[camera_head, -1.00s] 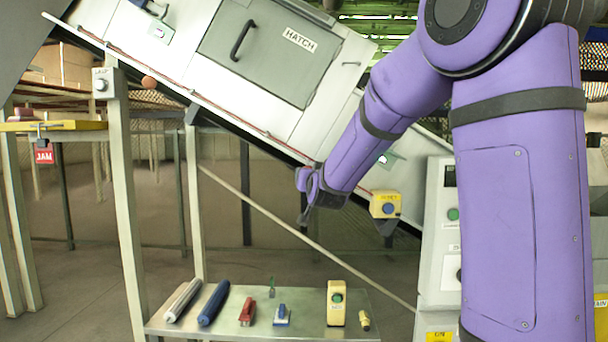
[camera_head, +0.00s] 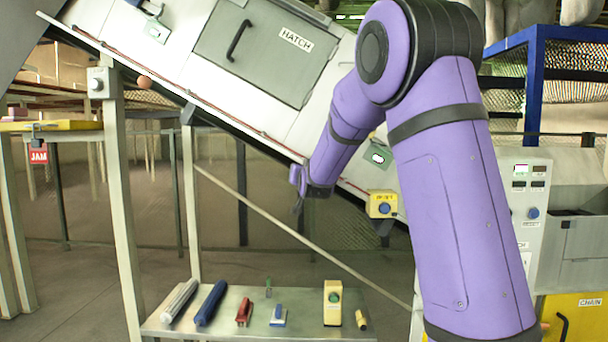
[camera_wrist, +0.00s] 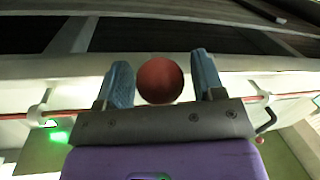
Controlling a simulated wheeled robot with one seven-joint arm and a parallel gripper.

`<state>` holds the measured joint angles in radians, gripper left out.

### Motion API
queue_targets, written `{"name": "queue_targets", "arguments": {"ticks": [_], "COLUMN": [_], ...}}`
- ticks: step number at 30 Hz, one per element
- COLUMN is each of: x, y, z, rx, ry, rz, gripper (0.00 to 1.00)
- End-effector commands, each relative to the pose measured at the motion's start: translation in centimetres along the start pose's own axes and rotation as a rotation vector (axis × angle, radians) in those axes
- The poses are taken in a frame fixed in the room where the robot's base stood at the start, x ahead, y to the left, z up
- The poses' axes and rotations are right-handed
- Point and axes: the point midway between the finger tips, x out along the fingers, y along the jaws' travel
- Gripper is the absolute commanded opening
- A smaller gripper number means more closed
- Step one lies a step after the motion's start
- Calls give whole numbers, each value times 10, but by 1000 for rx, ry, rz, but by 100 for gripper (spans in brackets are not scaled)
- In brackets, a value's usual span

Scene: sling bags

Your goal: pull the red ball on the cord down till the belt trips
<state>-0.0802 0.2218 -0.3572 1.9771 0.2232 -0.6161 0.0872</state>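The red ball (camera_wrist: 160,80) shows in the wrist view between the two blue finger pads of my gripper (camera_wrist: 163,66). The fingers stand apart, one on each side of the ball. A narrow gap shows at the right finger; I cannot tell whether the left one touches. The red cord (camera_wrist: 282,95) runs across behind the fingers through eyelets. In the head view my gripper (camera_head: 298,184) is at the lower edge of the sloping conveyor, by the cord (camera_head: 240,128), and the ball there is not visible. A separate orange-brown ball (camera_head: 145,82) shows far left, below the conveyor edge.
A yellow box with a blue button (camera_head: 382,205) is right of my gripper, on the conveyor side. The hatch (camera_head: 270,50) is up left. A low table (camera_head: 200,325) with several tools stands below. A control cabinet (camera_head: 522,215) is at the right.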

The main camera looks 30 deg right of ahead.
Motion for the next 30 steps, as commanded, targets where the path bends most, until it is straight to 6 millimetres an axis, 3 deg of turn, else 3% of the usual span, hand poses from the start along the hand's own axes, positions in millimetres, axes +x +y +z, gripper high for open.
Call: {"name": "queue_targets", "arguments": {"ticks": [1, 7, 8, 13, 20, 27, 28, 30], "x": [0, 0, 0, 0, 0, 0, 0, 0], "y": [0, 0, 0, 2, 9, 8, 8, 8], "z": [0, 0, 0, 8, 40, 41, 41, 41], "rx": [0, 0, 0, 0, 0, 1, 1, 0], "ry": [0, 0, 0, -1, -2, -2, -3, -3], "rz": [0, 0, 0, 1, 2, 1, 1, 2], "gripper": [50, 4, 2, 2, 2, 2, 46, 62]}}
